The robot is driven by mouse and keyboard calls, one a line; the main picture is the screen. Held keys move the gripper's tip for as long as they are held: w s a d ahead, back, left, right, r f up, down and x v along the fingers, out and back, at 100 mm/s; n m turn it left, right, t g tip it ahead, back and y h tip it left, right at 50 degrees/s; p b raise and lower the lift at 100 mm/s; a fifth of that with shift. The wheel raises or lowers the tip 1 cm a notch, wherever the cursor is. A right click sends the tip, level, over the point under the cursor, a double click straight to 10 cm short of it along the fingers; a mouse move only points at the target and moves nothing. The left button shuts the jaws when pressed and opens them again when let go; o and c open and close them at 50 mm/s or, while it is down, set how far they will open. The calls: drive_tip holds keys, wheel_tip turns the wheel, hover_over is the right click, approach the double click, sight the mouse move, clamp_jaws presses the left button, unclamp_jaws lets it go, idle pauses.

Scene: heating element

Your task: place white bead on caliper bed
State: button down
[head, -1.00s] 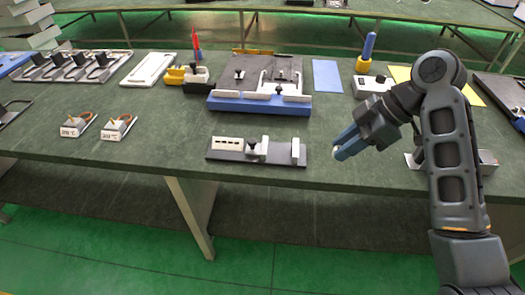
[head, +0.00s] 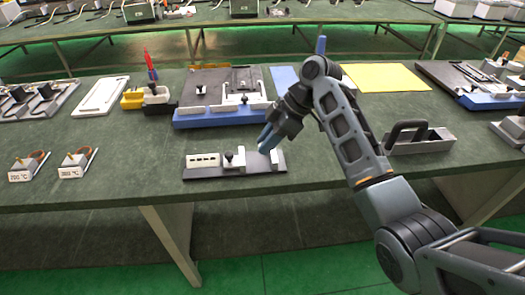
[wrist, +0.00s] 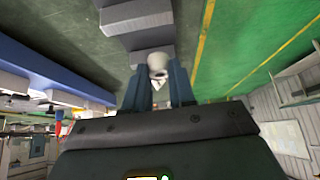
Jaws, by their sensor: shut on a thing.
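The white bead (wrist: 157,65) is held between the two blue fingertips of my gripper (wrist: 156,83) in the wrist view. In the head view my gripper (head: 266,143) is over the right part of the caliper, and the bead is hard to make out there. The caliper bed (head: 255,167) is a dark flat plate near the table's front edge. It carries a long white slotted block (head: 203,160) on the left, a black knob (head: 229,157) by a white slide, and a white end block (head: 277,159) on the right.
A blue-edged fixture (head: 222,117) stands behind the caliper. Two small temperature-labelled blocks (head: 73,165) sit at the left. A grey holder with a black handle (head: 420,140) stands to the right. The green table is clear between the labelled blocks and the caliper.

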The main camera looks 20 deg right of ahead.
drive_tip(key=shift+w+a+f, duration=0.2)
drive_tip(key=shift+w+f, duration=0.35)
drive_tip(key=shift+w, duration=0.3)
drive_tip(key=shift+f+p, duration=0.45)
drive_tip(key=shift+f, duration=1.5)
drive_tip(key=shift+f, duration=0.15)
drive_tip(key=c, duration=0.9)
unclamp_jaws()
drive_tip(key=shift+c, duration=0.2)
drive_tip(key=b+v, duration=0.1)
drive_tip(key=v, duration=1.1)
